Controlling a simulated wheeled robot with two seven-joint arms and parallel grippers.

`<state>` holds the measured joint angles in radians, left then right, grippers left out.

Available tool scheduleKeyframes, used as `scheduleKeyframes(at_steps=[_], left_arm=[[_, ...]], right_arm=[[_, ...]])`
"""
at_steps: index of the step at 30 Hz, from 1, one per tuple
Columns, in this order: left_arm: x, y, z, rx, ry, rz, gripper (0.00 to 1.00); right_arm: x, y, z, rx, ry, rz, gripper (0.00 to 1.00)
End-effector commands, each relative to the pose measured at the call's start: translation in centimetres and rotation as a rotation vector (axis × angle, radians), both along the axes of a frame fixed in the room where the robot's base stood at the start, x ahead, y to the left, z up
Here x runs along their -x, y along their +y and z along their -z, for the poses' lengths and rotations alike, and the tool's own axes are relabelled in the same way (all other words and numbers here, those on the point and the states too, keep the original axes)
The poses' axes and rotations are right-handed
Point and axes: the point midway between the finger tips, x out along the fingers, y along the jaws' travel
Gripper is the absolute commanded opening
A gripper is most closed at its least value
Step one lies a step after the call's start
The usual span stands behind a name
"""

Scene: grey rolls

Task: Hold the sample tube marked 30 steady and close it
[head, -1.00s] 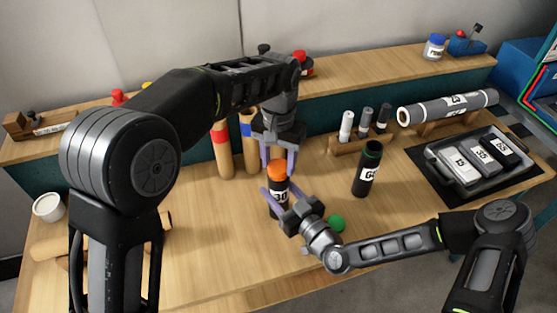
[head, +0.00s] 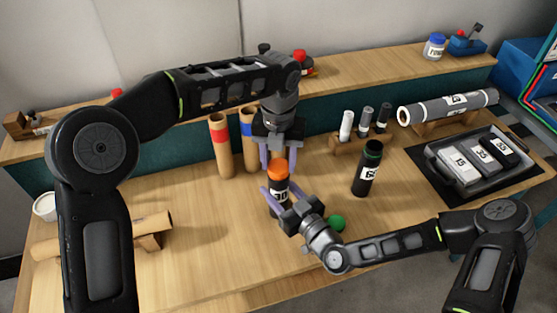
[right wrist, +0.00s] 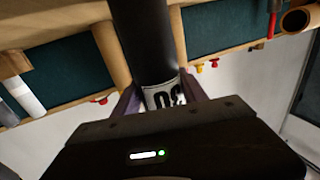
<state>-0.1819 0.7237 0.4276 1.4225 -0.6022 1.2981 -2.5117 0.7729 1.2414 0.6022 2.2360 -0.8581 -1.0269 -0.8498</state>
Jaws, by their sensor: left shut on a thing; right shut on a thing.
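The sample tube marked 30 (head: 281,197) is black with a white label and stands upright near the middle of the bench. Its orange cap (head: 278,169) sits at its top. My left gripper (head: 278,161) comes down from above and is shut on the orange cap. My right gripper (head: 272,199) is shut on the tube's body from the front, low down. In the right wrist view the black tube (right wrist: 143,40) stands between the purple fingers, its label partly hidden by the gripper. Whether the cap is fully seated cannot be told.
Another dark tube with a green rim (head: 368,172) stands open to the right. A green cap (head: 337,222) lies beside my right gripper. Marker-like tubes (head: 346,125) stand in a wooden rack behind. A tray (head: 437,168) of labelled blocks is at the right.

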Motion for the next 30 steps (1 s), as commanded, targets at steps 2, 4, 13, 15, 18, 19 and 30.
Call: scheduleKeyframes(at_steps=[2,4,13,15,18,19,30], left_arm=[[-0.04,0.04,0.02,0.001,0.000,0.187,0.10],[-0.05,0.03,0.01,0.001,0.000,0.316,0.10],[-0.05,-0.02,-0.04,0.000,-0.002,0.445,0.10],[-0.05,-0.02,-0.04,0.000,-0.002,0.444,0.10],[-0.05,-0.02,-0.03,0.000,-0.002,0.443,0.53],[-0.04,-0.02,-0.03,0.000,-0.002,0.443,0.55],[-0.01,-0.02,0.01,0.000,0.000,0.442,0.69]], right_arm=[[0.03,0.02,0.02,0.001,0.001,-0.001,0.00],[0.03,0.02,0.02,0.001,0.001,-0.001,0.00],[0.04,0.02,0.03,0.001,0.001,-0.001,0.00],[0.04,0.02,0.03,0.001,0.001,-0.001,0.00],[0.04,0.02,0.03,0.001,0.001,-0.001,0.00],[0.04,0.02,0.03,0.001,0.001,-0.001,0.00],[0.03,0.03,0.02,0.001,0.001,-0.001,0.00]])
